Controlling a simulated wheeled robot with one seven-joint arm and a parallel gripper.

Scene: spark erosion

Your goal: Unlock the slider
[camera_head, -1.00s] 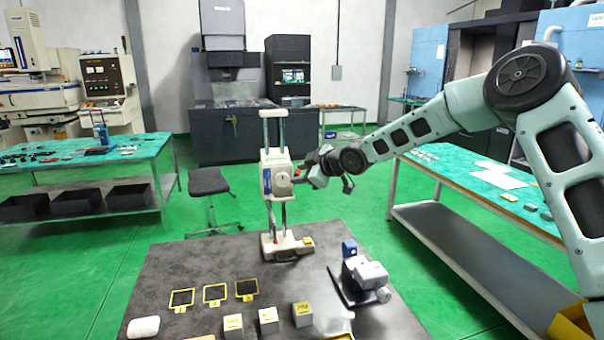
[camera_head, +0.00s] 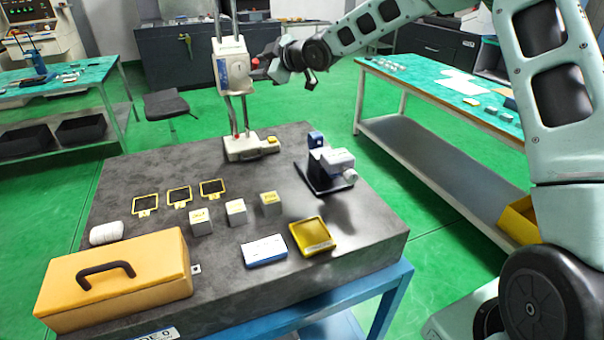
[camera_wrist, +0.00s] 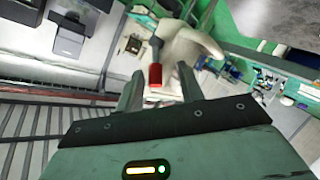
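The height gauge (camera_head: 232,70) stands upright at the back of the grey plate, with a white slider head (camera_head: 233,66) on two vertical columns. A red knob (camera_head: 255,63) sticks out from the right side of the slider. In the wrist view the red knob (camera_wrist: 155,76) is on a dark stem in front of a pale body. My gripper (camera_head: 268,66) is just right of the slider. In the wrist view my gripper (camera_wrist: 160,74) is open, with a finger to each side of the red knob and gaps visible; I cannot tell their depth relative to it.
The grey plate (camera_head: 110,195) also bears an orange toolbox (camera_head: 125,280), grey blocks (camera_head: 236,212), yellow frames (camera_head: 179,197), a yellow tray (camera_head: 312,235) and a grey-white device (camera_head: 331,165) right of the gauge's base. A green-topped bench (camera_head: 430,90) stands to the right.

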